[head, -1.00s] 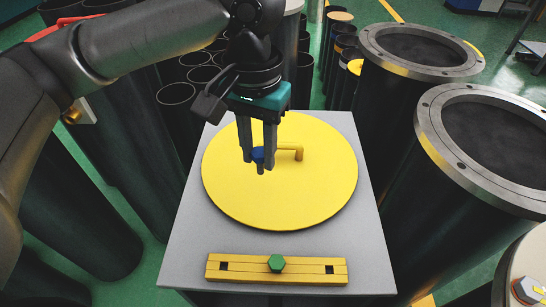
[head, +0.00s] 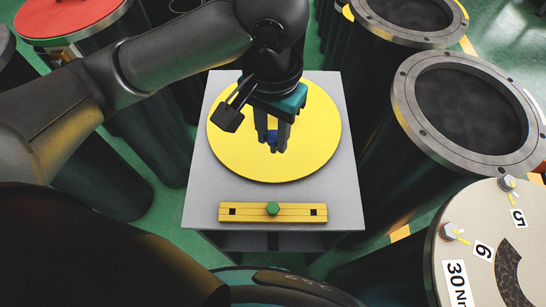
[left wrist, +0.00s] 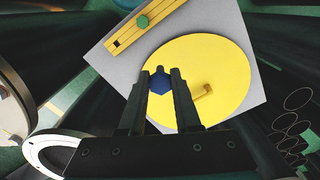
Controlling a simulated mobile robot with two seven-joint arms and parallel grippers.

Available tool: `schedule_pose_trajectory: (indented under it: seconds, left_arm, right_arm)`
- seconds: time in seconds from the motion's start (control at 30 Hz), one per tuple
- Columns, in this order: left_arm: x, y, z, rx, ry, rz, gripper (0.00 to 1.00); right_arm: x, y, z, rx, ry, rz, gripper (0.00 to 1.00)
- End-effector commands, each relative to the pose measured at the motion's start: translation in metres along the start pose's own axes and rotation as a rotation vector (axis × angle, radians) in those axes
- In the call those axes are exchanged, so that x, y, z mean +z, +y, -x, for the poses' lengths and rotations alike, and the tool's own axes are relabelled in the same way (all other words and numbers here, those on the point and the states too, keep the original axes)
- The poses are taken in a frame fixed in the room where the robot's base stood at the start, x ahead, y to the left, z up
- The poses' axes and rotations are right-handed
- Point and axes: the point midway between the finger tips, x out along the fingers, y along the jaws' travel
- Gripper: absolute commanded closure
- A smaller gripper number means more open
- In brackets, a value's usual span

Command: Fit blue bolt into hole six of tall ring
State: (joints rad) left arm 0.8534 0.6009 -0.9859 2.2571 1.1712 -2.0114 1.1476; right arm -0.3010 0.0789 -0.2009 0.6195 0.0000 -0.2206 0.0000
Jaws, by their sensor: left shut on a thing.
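My left gripper (head: 271,148) is shut on the blue bolt (head: 271,136) above the yellow round lid. In the left wrist view the bolt's blue hex head (left wrist: 160,85) sits between the two fingers (left wrist: 161,73). A pale ring (head: 432,262) at the lower right of the head view, with labels 5 and 6 (head: 483,250), appears to be the tall ring. Most of this ring is cut off by the picture edge. My right gripper is out of view.
A yellow bar (head: 240,213) with a green hex head (head: 272,209) lies in front. Flanged cylinders (head: 410,95) crowd the right side.

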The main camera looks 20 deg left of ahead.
Motion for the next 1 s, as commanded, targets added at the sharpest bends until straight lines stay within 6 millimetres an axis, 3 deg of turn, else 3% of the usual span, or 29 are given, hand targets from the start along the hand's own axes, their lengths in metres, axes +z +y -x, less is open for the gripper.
schedule_pose_trajectory:
  seconds: [0.03,0.1,0.4,0.67,0.9,1.0]
  left_arm:
    - [0.002,0.001,-0.020,0.003,-0.008,0.002,1.00]
    - [0.002,0.001,-0.040,0.003,-0.007,0.003,1.00]
    - [0.001,0.000,-0.111,-0.001,-0.004,0.001,1.00]
    - [0.000,-0.001,-0.136,-0.001,-0.001,0.001,1.00]
    - [0.000,0.000,-0.170,0.000,-0.001,0.000,1.00]
    - [0.000,0.000,-0.174,-0.001,0.001,-0.001,1.00]
  right_arm:
    - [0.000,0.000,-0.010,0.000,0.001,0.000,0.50]
    - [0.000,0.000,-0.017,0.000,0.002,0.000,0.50]
    - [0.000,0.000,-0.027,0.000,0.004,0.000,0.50]
    - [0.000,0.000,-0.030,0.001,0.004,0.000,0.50]
    - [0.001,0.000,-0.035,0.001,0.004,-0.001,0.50]
    - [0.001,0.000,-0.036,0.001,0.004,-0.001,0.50]
